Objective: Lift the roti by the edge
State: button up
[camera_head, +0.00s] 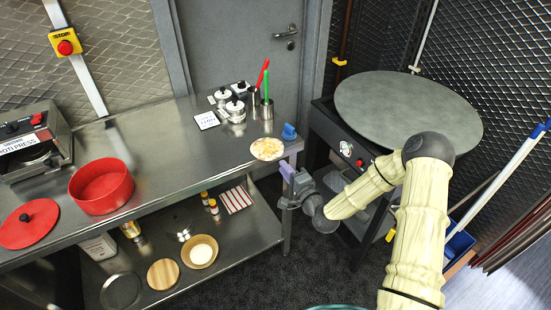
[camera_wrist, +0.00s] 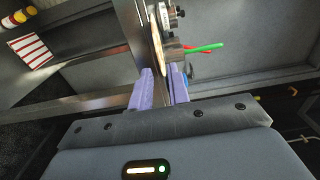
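The roti (camera_head: 267,149) is a round, pale, brown-spotted flatbread lying flat at the right end of the steel counter (camera_head: 160,155), near its edge. In the wrist view the roti (camera_wrist: 157,42) shows nearly edge-on, as a thin tan strip. My gripper (camera_head: 285,168) is just off the counter's right end, beside the roti's near right edge. In the wrist view its two purple fingers (camera_wrist: 163,78) stand apart, with the roti's near rim in line with the gap. I cannot tell whether the rim is between the fingertips or just beyond them.
A cup (camera_head: 266,108) with red and green handled tools and several lidded pots (camera_head: 235,108) are farther back. A red pan (camera_head: 101,187) is at left. A round grey griddle (camera_head: 408,108) stands to the right.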

aim_at(277, 155)
jog(key=b+x, duration=0.1)
jog(key=x, duration=0.4)
jog(key=shift+w+a, duration=0.1)
jog(key=shift+c, duration=0.4)
grip_shut()
jog(key=shift+r+p, duration=0.9)
jog(key=shift+r, duration=0.4)
jog(key=shift+f, duration=0.1)
jog(key=s+d+r+p, duration=0.3)
jog(key=s+d+r, duration=0.2)
jog(key=s+d, duration=0.3)
jog(key=s, duration=0.3)
jog(key=shift+s, duration=0.3)
